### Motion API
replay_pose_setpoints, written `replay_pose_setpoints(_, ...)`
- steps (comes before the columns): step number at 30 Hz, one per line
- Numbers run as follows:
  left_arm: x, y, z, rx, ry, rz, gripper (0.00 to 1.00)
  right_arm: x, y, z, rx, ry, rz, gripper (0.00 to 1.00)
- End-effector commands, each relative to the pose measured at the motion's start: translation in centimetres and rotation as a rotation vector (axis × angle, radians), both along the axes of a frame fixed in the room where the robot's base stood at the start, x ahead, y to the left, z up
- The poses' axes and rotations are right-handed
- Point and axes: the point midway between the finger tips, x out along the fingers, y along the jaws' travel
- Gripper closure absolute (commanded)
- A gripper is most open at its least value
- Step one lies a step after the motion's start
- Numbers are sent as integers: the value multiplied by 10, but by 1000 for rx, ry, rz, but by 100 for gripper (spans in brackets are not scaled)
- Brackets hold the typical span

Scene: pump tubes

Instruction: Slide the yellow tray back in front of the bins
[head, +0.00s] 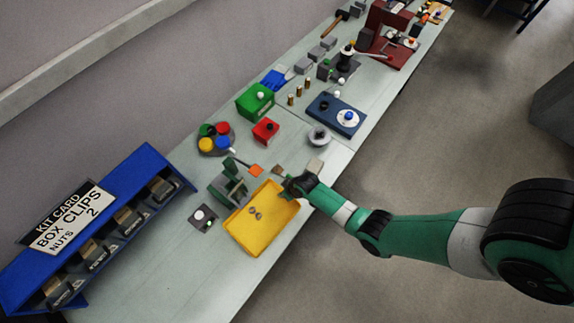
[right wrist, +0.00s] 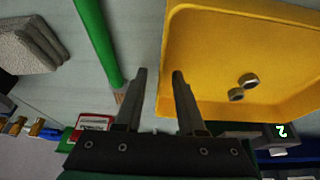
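The yellow tray (head: 262,236) lies on the bench at its front edge, to the right of the blue bin rack (head: 150,158). Two small metal rings (head: 255,213) lie inside it. In the right wrist view the tray (right wrist: 215,50) fills the right side, with the rings (right wrist: 243,87) on its floor. My right gripper (right wrist: 159,72) is open, its fingertips on either side of the tray's side wall as seen from above. Whether they touch it I cannot tell. In the head view the right gripper (head: 290,186) is at the tray's far right corner. My left gripper is not in view.
A green fixture (head: 229,187) stands close behind the tray. A small dark plate with a white knob (head: 202,217) lies left of it. A round dish (head: 215,139) and red box (head: 266,130) stand farther along. The bench between tray and bins is mostly clear.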

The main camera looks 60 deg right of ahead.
Motion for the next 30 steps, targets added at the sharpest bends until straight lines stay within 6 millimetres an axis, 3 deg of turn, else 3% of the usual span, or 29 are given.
replay_pose_setpoints(6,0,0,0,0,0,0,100,0,0,0,0,0,0,61)
replay_pose_setpoints(13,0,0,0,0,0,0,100,0,0,0,0,0,0,100)
replay_pose_setpoints(30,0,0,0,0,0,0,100,0,0,0,0,0,0,100)
